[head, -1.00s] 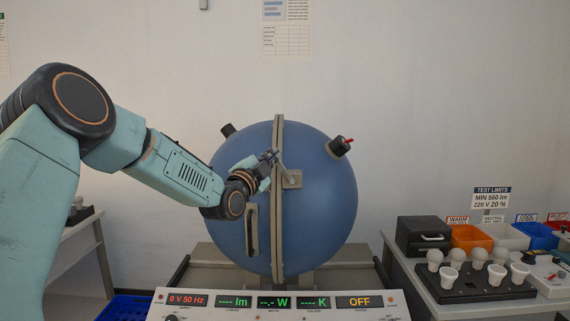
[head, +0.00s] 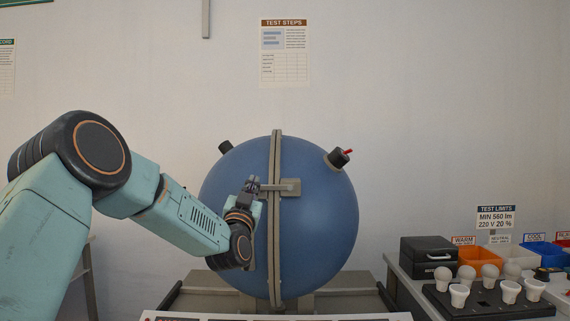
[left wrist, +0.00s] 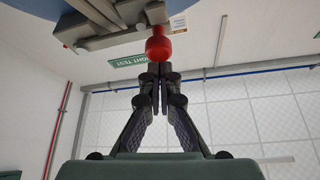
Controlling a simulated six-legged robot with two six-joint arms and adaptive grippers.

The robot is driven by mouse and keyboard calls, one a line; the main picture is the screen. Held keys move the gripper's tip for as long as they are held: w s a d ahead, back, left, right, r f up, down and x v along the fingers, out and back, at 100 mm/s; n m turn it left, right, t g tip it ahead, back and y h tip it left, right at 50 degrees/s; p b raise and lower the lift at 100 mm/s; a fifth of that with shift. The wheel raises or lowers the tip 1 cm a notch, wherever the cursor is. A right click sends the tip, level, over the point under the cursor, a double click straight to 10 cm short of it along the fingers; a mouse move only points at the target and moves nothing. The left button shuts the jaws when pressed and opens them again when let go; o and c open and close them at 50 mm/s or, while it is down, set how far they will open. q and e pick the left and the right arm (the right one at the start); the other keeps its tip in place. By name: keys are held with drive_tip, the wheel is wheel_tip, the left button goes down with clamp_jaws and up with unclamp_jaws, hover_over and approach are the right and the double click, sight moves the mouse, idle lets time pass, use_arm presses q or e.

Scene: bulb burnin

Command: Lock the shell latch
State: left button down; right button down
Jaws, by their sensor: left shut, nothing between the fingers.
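The blue sphere shell (head: 325,225) stands closed, its two halves meeting at a grey vertical flange (head: 276,240). The latch (head: 290,187) is a grey bracket on the right half, and its lever lies about level across the flange to the left half. My left gripper (head: 253,184) is shut and empty at the lever's left end. In the left wrist view its fingertips (left wrist: 158,70) point at a red knob (left wrist: 158,46) on the lever and are very close to it; I cannot tell if they touch. My right gripper is out of view.
A control panel (head: 280,317) runs along the bottom edge. At right, a bench holds a black case (head: 428,256), coloured bins and a black tray (head: 490,304) with bulbs and white cups. Two dark ports stick up from the shell, the right one (head: 338,159) with a red tip.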

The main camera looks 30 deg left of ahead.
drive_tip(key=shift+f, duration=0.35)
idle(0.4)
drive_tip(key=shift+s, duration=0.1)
